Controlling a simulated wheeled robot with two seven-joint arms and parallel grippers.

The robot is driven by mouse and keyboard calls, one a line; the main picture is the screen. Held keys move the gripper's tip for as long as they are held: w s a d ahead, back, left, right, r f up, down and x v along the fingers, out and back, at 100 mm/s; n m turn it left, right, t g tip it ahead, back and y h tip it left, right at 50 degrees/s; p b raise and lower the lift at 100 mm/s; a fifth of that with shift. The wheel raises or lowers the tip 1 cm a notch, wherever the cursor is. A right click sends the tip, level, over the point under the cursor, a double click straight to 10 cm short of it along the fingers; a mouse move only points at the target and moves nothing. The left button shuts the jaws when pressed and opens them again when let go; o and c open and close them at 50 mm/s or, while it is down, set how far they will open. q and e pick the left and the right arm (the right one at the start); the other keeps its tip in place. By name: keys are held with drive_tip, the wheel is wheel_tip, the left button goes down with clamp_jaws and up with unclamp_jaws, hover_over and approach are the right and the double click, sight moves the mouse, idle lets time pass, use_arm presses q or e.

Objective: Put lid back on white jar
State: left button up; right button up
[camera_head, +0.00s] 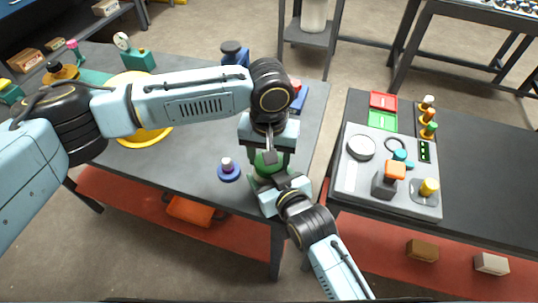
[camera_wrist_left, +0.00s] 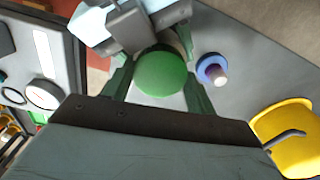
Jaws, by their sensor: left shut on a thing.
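A round green lid (camera_wrist_left: 161,72) sits between the two fingers of my left gripper (camera_wrist_left: 160,88), which is shut on it. In the head view the green lid (camera_head: 265,163) shows below my left gripper (camera_head: 267,155), over the grey table near its right edge. My right gripper (camera_head: 270,178) is right beside the lid, coming from the lower right; it also shows in the left wrist view (camera_wrist_left: 160,35). A small pale patch shows behind the lid between the grippers. It may be the white jar, mostly hidden. I cannot see whether the right fingers touch it.
A blue base with a pale knob (camera_head: 228,170) stands on the table just left of the grippers. A yellow bowl (camera_head: 150,137) is further left. A second table at the right carries a grey tray (camera_head: 350,185) with several parts. A floor gap separates the tables.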

use_arm(q)
drive_tip(key=o, duration=1.1)
drive_tip(key=shift+r, duration=2.25)
drive_tip(key=shift+c, duration=0.5)
drive_tip(key=shift+r+n, duration=1.7)
drive_tip(key=shift+r, duration=0.05)
